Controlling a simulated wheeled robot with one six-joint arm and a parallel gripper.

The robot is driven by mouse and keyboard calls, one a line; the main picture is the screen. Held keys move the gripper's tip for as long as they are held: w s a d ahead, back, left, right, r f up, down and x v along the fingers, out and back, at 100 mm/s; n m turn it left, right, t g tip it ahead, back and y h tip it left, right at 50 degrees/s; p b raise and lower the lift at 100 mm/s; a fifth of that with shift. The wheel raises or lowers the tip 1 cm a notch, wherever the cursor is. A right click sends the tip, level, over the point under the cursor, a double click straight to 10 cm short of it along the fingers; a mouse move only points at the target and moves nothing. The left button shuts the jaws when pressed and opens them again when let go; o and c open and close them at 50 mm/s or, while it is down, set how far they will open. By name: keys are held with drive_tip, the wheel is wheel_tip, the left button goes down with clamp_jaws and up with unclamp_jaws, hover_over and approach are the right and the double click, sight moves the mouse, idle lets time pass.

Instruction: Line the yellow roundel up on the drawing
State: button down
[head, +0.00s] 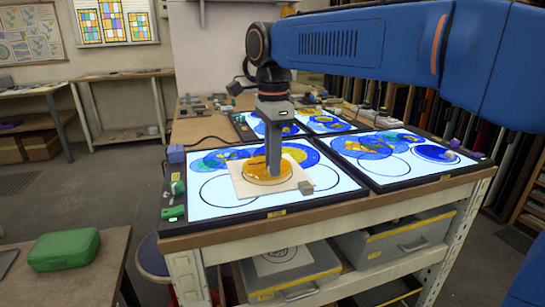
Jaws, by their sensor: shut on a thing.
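The yellow roundel (256,174) is a round amber disc. It lies flat, over a cream square sheet of drawing (239,189) on the front left lit panel (210,207). The sheet's centre is hidden under the roundel, so I cannot tell how the two line up, or whether they touch. My gripper (273,171) points straight down and is shut on the roundel; its fingers hide part of the disc.
Blue and yellow painted discs (300,153) lie just behind the sheet. A small grey block (306,187) is at the sheet's right edge. A second lit panel (385,178) with blue discs stands to the right. Green clips (172,212) are at the left edge.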

drive_tip(key=shift+f, duration=0.6)
idle(1.8)
drive_tip(key=c, duration=1.6)
unclamp_jaws()
drive_tip(key=shift+o, duration=0.2)
wheel_tip(320, 180, up, 17)
drive_tip(key=s+d+f+n+t, duration=0.1)
drive_tip(key=s+d+f+n, duration=0.3)
drive_tip(key=d+f, duration=0.4)
drive_tip(key=s+d+f+n+t, duration=0.1)
drive_tip(key=s+d+f+n, duration=0.25)
drive_tip(key=d+f, duration=0.4)
drive_tip(key=s+d+f+n+t, duration=0.1)
drive_tip(key=s+d+f+n, duration=0.1)
drive_tip(key=f, duration=0.4)
drive_tip(key=s+d+f+n+t, duration=0.1)
drive_tip(key=s+d+f+n, duration=0.2)
drive_tip(key=s+d+f, duration=0.2)
drive_tip(key=s+d+f+n, duration=0.2)
drive_tip(key=s+d+f, duration=0.2)
drive_tip(key=s+f, duration=0.2)
wheel_tip(320, 180, down, 3)
drive_tip(key=shift+d+r+t, duration=0.1)
drive_tip(key=shift+d+t, duration=0.15)
drive_tip(key=shift+t, duration=0.15)
